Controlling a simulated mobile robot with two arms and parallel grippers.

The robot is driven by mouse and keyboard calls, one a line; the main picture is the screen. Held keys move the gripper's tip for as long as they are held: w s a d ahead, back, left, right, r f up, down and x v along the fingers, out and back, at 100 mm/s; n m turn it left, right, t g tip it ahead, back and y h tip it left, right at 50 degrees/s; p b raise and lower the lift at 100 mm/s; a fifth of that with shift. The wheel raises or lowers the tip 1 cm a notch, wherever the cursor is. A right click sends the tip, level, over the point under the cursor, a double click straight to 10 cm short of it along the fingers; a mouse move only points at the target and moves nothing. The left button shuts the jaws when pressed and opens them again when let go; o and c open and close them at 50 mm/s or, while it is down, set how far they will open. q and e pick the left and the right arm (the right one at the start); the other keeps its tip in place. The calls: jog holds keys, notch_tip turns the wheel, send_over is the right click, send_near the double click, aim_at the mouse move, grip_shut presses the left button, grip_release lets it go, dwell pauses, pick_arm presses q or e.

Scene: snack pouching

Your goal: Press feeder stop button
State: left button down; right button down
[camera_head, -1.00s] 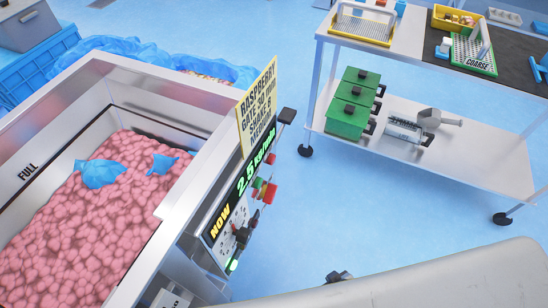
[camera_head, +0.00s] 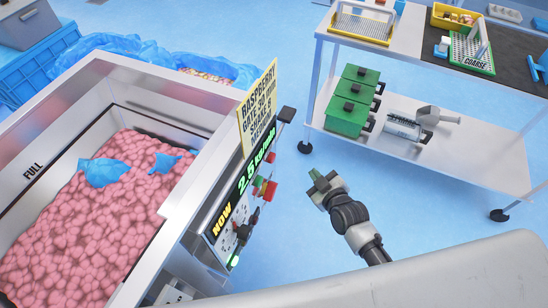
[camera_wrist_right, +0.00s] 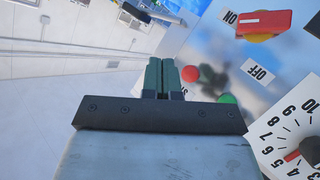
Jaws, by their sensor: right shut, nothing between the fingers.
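The feeder (camera_head: 190,90) is a steel hopper full of pink pieces, with a control panel on its right side. In the wrist view a round red button (camera_wrist_right: 190,73) and a round green button (camera_wrist_right: 227,98) sit on the panel, just right of my fingertips. My right gripper (camera_head: 316,177) is shut and empty, right of the panel's red and green controls (camera_head: 264,189) and apart from them. Its dark green fingers (camera_wrist_right: 168,66) are together in the wrist view, pointing near the red button; I cannot tell the exact gap. My left gripper is out of view.
A red switch (camera_wrist_right: 262,22) and a numbered dial (camera_wrist_right: 295,145) flank the buttons. A sign (camera_head: 258,108) rises above the panel. A steel cart (camera_head: 470,165) with green boxes (camera_head: 347,116) stands at the right. Open blue floor lies between.

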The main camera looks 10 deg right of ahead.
aim_at(272, 158)
jog(key=shift+a, duration=0.1)
jog(key=w+a+b, duration=0.1)
jog(key=w+a, duration=0.4)
jog(key=a, duration=0.2)
dwell(0.4)
jog(key=shift+a, duration=0.15)
dwell(1.7)
jog(key=shift+w+a, duration=0.2)
jog(key=shift+a, duration=0.05)
jog(key=shift+w+a, duration=0.3)
jog(key=shift+a, duration=0.1)
dwell(0.9)
jog(key=shift+s+d, duration=0.1)
jog(key=shift+s+d+p, duration=0.35)
jog(key=shift+s+d, duration=0.1)
jog(key=shift+d, duration=0.2)
